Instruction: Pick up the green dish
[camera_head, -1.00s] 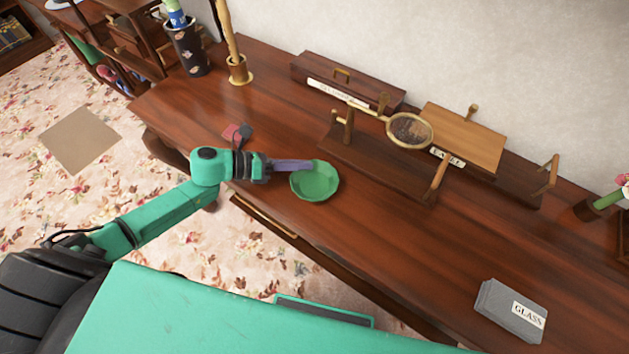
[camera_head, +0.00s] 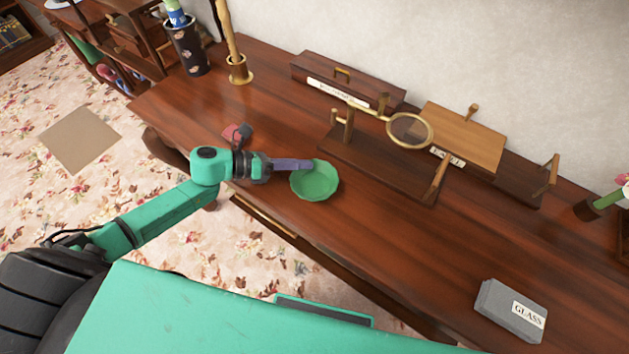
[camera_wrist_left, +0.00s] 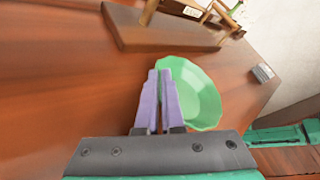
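The green dish (camera_head: 316,183) is a shallow bowl with a faceted rim, resting on the wooden desk (camera_head: 385,235) near its front edge. My left gripper (camera_head: 309,164) reaches in from the left, with its purple fingers over the dish's upper left rim. In the left wrist view, the fingers (camera_wrist_left: 158,72) are close together at the near left rim of the dish (camera_wrist_left: 203,98), and the rim appears pinched between their tips. The exact contact is partly hidden by the fingers. My right gripper is not in view.
A wooden stand (camera_head: 375,163) with a magnifying glass (camera_head: 410,130) is behind and right of the dish. A small red and dark object (camera_head: 237,132) lies behind my left wrist. A grey box (camera_head: 511,309) labelled GLASS is at lower right. The desk between is clear.

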